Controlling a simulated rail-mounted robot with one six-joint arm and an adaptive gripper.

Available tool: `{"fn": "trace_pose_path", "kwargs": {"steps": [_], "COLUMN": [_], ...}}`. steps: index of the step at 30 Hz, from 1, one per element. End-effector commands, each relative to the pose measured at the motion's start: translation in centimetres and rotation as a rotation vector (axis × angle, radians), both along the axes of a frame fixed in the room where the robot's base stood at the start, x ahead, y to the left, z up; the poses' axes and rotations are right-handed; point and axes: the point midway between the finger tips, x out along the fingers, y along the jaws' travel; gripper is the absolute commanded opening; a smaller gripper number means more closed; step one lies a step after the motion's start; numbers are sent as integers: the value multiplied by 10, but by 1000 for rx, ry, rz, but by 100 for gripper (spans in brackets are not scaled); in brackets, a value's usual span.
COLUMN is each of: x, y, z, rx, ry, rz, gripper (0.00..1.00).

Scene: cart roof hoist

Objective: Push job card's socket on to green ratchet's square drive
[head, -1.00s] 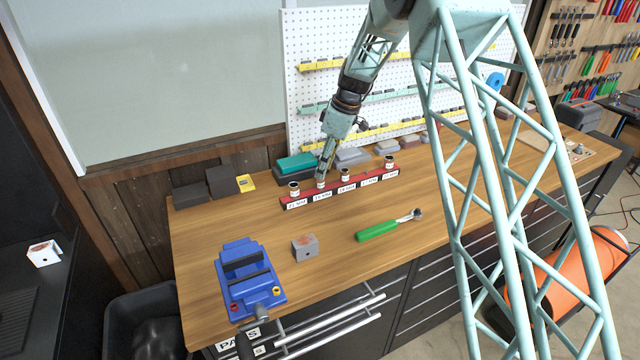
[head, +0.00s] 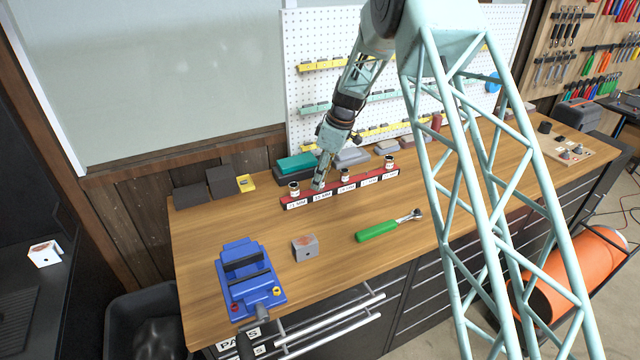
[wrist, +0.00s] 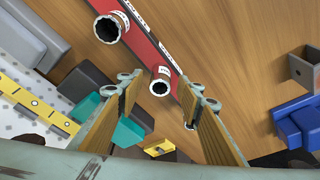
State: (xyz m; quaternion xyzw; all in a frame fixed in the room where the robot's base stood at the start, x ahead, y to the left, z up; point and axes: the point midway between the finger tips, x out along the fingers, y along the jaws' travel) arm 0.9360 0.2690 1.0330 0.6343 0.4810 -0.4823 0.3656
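The green ratchet (head: 378,231) lies on the bench, its metal head with the square drive (head: 416,214) pointing right. A red socket rail (head: 333,192) with size labels holds several sockets. A wide socket (head: 294,187) is at its left end, a narrower one (head: 345,175) near the middle, another (head: 389,161) towards the right. My gripper (head: 318,186) is low over the second place from the left and hides it. In the wrist view my gripper (wrist: 165,86) is open, with a small socket (wrist: 160,82) between its fingers and gaps visible. No job card is readable.
A blue vise (head: 249,280) and a grey block (head: 305,247) stand at the front left. Teal (head: 297,162) and grey boxes stand behind the rail, before the pegboard (head: 330,60). A yellow item (head: 245,183) lies further left. The bench between rail and ratchet is clear.

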Motion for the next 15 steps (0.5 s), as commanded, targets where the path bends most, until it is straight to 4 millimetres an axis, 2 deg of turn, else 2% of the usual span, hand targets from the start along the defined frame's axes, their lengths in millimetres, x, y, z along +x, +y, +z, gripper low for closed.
{"fn": "trace_pose_path", "kwargs": {"steps": [11, 15], "x": [0, 0], "y": [0, 0], "z": [0, 0], "rx": [0, 0], "ry": [0, 0], "rz": [0, 0], "gripper": [34, 24]}}
